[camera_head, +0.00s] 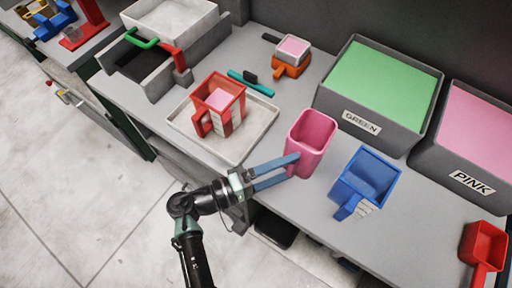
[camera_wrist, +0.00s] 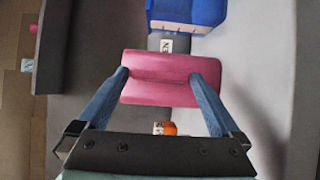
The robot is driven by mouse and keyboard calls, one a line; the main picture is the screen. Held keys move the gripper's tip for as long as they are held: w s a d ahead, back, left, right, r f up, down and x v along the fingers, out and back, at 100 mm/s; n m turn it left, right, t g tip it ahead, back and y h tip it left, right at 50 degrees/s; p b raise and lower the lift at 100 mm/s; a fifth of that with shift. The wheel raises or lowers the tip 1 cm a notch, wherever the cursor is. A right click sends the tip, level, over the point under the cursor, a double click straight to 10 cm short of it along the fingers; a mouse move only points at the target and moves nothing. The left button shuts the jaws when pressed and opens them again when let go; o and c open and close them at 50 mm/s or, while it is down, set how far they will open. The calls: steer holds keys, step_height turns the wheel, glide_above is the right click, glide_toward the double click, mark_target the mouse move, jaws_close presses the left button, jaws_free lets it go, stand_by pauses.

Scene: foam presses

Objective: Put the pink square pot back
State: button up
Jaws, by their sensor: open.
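The pink square pot (camera_head: 311,140) stands upright on the grey counter, between the tray with the red jug and the blue pot. My gripper (camera_head: 294,165) is open, with its two blue fingers reaching the pot's near left side. In the wrist view the pot (camera_wrist: 160,92) lies across the space between the spread fingertips (camera_wrist: 160,74). The right fingertip overlaps the pot's edge in that view; I cannot tell whether the fingers touch it.
A blue pot (camera_head: 365,180) stands close on the right. A grey tray (camera_head: 244,148) holds a red jug (camera_head: 220,100) on the left. The GREEN bin (camera_head: 390,135) and PINK bin (camera_head: 455,165) stand behind. A red scoop (camera_head: 484,245) is at far right.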

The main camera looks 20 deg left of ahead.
steer(key=shift+r, duration=0.2)
steer(key=b+v, duration=0.2)
steer(key=v, duration=1)
